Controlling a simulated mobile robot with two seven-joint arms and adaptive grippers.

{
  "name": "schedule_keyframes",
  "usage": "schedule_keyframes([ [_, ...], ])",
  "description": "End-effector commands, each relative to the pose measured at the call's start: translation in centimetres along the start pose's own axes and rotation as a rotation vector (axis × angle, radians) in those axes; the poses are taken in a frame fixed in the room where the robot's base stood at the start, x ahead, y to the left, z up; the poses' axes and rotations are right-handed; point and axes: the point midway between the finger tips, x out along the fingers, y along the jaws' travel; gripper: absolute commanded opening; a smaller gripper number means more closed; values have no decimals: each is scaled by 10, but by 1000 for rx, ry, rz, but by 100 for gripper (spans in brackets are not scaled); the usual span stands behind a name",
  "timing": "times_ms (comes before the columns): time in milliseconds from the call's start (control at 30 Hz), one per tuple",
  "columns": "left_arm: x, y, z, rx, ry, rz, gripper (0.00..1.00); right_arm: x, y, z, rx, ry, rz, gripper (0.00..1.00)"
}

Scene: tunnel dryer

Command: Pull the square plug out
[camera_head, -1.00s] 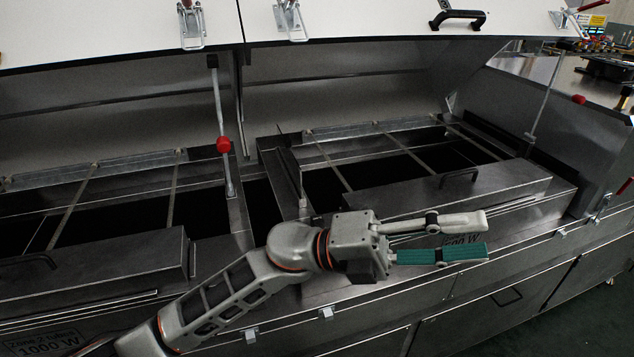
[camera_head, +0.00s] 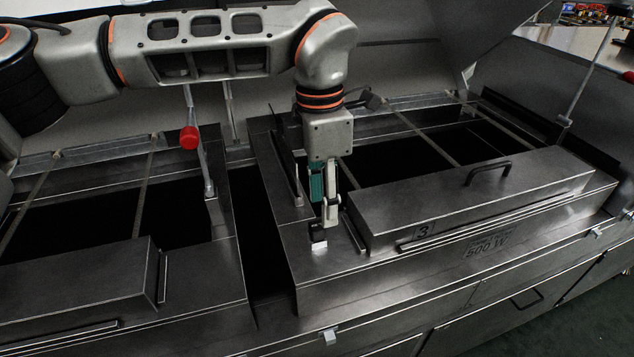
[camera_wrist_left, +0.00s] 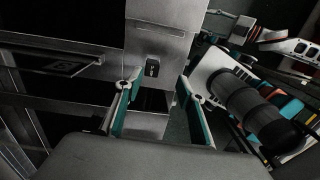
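My left gripper (camera_head: 322,218) points down over the metal top beside the zone 3 box in the head view. A small pale block (camera_head: 318,246) shows just below its fingers; I cannot tell whether it is the square plug or if the fingers touch it. In the left wrist view my left gripper (camera_wrist_left: 158,78) has its two teal-lined fingers spread, with nothing visibly held between them. A small dark squarish piece (camera_wrist_left: 152,67) sits on the metal surface just beyond the fingertips.
The metal box with a black handle (camera_head: 490,172) stands to the right of the gripper. Dark open bays lie around it, including a gap (camera_head: 262,235) on the left. A rod with a red knob (camera_head: 189,137) stands further left. The raised hood is behind.

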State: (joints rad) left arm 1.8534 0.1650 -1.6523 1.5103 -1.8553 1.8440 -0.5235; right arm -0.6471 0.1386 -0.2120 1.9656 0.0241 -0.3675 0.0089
Motion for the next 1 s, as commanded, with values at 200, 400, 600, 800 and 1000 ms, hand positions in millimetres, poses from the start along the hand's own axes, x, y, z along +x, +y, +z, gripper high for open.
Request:
schedule_keyframes([
  [200, 1, 12, -8, -16, 29, 42, 39, 0, 0, 0, 0, 2, -1, 40],
  [400, 28, 12, -9, -15, 28, 38, 39, 0, -1, 4, 0, -5, -3, 40],
  [600, 55, 13, -9, -15, 27, 38, 39, 0, -2, 7, -1, -10, -3, 40],
  [800, 69, 14, -9, -15, 25, 40, 39, 0, -2, 7, -1, -11, -3, 40],
  [1000, 71, 14, -9, -15, 24, 40, 39, 0, -2, 6, -1, -10, -3, 40],
])
